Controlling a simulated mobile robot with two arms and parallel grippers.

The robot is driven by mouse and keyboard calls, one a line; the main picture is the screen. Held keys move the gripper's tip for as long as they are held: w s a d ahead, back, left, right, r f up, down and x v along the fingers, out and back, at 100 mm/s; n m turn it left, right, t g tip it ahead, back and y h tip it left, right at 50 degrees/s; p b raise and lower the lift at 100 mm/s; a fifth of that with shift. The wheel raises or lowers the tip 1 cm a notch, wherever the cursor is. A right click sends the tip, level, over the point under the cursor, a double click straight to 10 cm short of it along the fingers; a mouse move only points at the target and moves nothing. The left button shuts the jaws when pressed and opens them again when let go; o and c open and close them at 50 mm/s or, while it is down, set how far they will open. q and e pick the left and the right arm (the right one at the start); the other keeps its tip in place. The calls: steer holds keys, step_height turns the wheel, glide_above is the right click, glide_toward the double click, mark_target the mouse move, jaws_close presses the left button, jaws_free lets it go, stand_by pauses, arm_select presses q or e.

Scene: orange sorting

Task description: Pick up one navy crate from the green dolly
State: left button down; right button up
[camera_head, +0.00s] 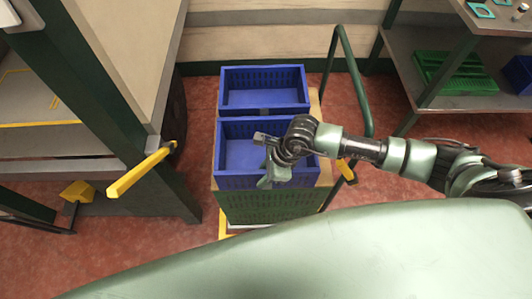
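Two blue crates stand one behind the other on top of the green dolly, whose tall green handle (354,75) rises at the right. The rear crate (264,74) is empty. The front crate (232,182) is also empty as far as I can see; my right wrist hides its right part. My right gripper (264,160) is over the front crate, its two fingers apart, with nothing between them. I cannot tell whether it touches the crate. My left gripper is not in view.
A green slatted body (270,208) with a pale top edge is under the crates. A table with a dark green leg (165,185) and yellow bar (140,174) stands at the left. A shelf at the right holds a green crate (440,72) and blue crates. Red floor (205,95) is bare around the dolly.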

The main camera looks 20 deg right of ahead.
jaws_close()
steer(key=shift+r, duration=0.1)
stand_by(1.1)
